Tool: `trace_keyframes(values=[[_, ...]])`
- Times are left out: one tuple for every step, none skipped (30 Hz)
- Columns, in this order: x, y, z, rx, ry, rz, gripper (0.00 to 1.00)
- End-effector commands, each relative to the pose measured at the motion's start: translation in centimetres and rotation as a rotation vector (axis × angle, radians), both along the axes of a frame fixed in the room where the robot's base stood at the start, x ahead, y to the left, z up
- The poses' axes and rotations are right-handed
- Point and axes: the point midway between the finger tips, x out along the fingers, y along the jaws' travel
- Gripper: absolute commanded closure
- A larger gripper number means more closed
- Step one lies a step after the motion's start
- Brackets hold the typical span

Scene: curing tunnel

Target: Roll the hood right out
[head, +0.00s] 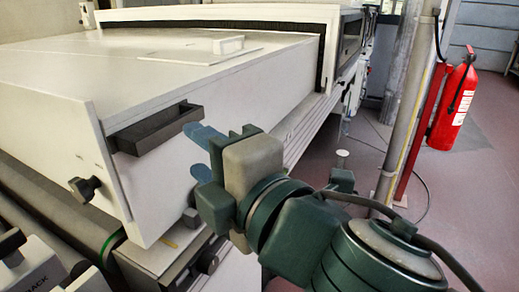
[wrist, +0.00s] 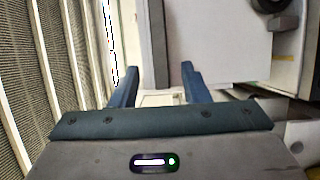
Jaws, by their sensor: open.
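The hood (head: 225,90) is a long white box in the head view. It stands out from a white frame with a black seal at the back. A dark grey bar handle (head: 155,130) is fixed to its near face. My gripper (head: 194,150) is open, with its blue fingers just right of the handle's right end. In the wrist view, the two fingers of my gripper (wrist: 158,68) are apart, and a grey bar (wrist: 154,45), which looks like the handle, shows beyond and between them. I cannot tell whether they touch it.
Rollers (head: 50,212) lie at the lower left. A red fire extinguisher (head: 453,105) and a grey post (head: 405,110) stand at right. The reddish floor (head: 485,190) is clear at far right.

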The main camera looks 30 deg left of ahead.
Motion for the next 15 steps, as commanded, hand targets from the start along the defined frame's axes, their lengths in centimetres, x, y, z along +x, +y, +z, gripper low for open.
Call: trace_keyframes(values=[[-0.5,-0.8,0.4,0.001,-0.002,0.002,0.58],[-0.6,-1.2,0.3,0.001,-0.002,0.003,0.58],[-0.9,-1.8,0.3,0.002,-0.001,0.004,0.58],[-1.0,-2.1,0.3,0.002,-0.001,0.003,0.58],[-1.1,-2.4,0.3,0.001,-0.002,0.003,0.58],[-1.3,-2.8,0.2,0.001,-0.001,0.003,0.58],[-1.4,-3.0,0.2,0.000,-0.001,0.002,0.58],[-1.5,-3.2,0.2,0.001,-0.001,0.002,0.58],[-1.6,-3.5,0.1,0.000,-0.001,0.002,0.58],[-1.6,-3.6,0.1,0.000,0.000,0.002,0.58],[-1.6,-3.7,0.0,-0.001,0.000,0.002,0.58],[-1.7,-3.8,0.0,-0.001,0.001,0.002,0.58],[-1.7,-3.9,0.0,-0.001,0.001,0.002,0.58],[-1.7,-4.0,0.0,-0.001,0.001,0.001,0.58],[-1.7,-4.0,-0.1,-0.001,0.001,0.001,0.58]])
